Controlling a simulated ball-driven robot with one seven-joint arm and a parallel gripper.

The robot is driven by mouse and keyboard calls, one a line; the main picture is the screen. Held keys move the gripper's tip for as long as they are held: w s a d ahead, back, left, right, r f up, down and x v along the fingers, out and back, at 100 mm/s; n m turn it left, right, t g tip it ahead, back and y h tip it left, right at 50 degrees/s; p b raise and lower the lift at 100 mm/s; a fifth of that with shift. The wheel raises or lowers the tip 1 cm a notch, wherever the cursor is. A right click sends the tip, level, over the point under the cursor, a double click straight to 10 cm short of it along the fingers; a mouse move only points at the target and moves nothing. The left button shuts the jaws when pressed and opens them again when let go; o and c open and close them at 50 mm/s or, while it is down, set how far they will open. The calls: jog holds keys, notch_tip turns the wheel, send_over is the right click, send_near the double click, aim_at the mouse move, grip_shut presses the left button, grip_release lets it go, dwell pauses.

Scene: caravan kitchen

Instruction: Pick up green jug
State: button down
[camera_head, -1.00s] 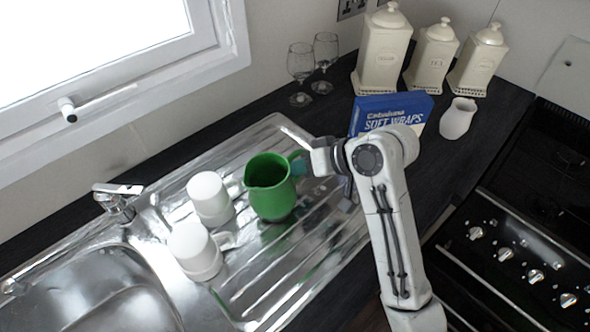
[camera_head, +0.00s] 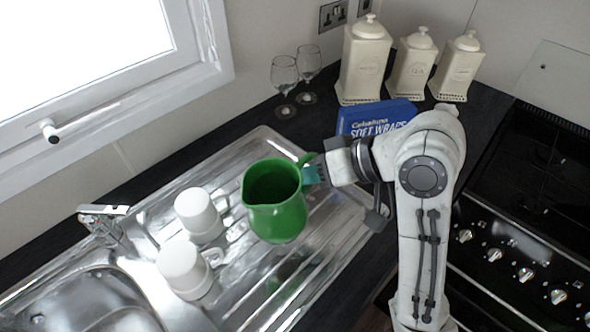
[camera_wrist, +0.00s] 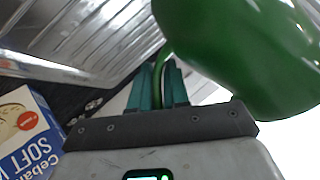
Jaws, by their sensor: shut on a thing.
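The green jug (camera_head: 276,212) is upright over the ribbed steel draining board, its spout to the left and its handle to the right. It looks raised above the board. My gripper (camera_head: 312,174) is at the jug's right side, shut on its handle. In the wrist view the green jug (camera_wrist: 240,50) fills the upper right, and its handle passes between the two teal fingers of my gripper (camera_wrist: 165,85). The jug's base is not visible in the wrist view.
Two white mugs (camera_head: 198,214) stand upside down on the draining board (camera_head: 262,142), left of the jug. Behind are a blue wraps box (camera_head: 372,118), two wine glasses (camera_head: 285,75) and cream canisters (camera_head: 364,55). The sink (camera_head: 85,300) is at lower left, the hob at right.

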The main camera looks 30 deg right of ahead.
jog(key=s+r+p, duration=0.3)
jog(key=s+p, duration=0.3)
jog(key=p, duration=0.3)
jog(key=shift+d, duration=0.25)
jog(key=shift+s+p, duration=0.25)
jog(key=shift+p, duration=0.05)
dwell(1.0)
